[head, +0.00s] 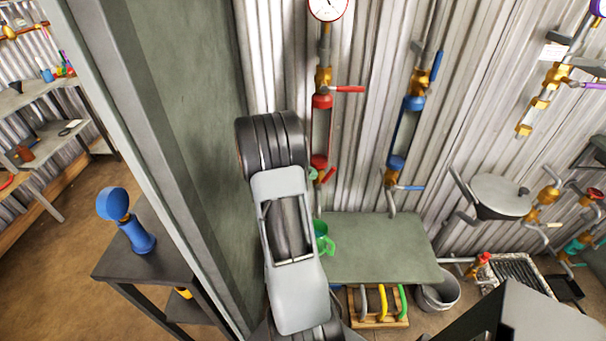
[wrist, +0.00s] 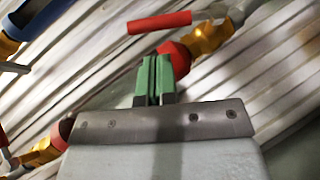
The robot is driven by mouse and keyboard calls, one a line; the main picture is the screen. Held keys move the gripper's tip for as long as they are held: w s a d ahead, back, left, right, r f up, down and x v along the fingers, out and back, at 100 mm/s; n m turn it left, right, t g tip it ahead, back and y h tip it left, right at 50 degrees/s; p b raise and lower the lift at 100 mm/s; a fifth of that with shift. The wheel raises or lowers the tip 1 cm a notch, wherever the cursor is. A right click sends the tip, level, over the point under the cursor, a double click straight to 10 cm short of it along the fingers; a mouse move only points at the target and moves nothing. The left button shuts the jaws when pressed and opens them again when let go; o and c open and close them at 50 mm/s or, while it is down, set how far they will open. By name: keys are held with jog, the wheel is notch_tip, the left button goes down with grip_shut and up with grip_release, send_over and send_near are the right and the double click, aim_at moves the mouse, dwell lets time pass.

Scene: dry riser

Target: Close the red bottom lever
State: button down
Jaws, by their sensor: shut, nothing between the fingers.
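The red bottom lever (head: 328,175) is on the lower end of the red pipe section, slanting up and right in the head view. In the wrist view the lever (wrist: 160,22) lies beyond the fingertips, at a slant to the pipe, with its brass valve (wrist: 208,40) to its right. My gripper (head: 312,173) is at the left of the lever in the head view, largely hidden by my arm. In the wrist view its green fingers (wrist: 153,78) are together and empty, close to the red pipe end (wrist: 178,57). Contact cannot be told.
The red top lever (head: 348,89) stands out sideways above. A blue pipe section (head: 405,130) with a blue lower lever (head: 410,188) is to the right. A dark wall edge (head: 200,150) is close on the left.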

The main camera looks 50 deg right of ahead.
aim_at(329, 175)
jog(key=x, duration=0.4)
jog(key=shift+s+d+f+p, duration=0.1)
jog(key=shift+s+d+p, duration=0.05)
jog(key=shift+d+p, duration=0.15)
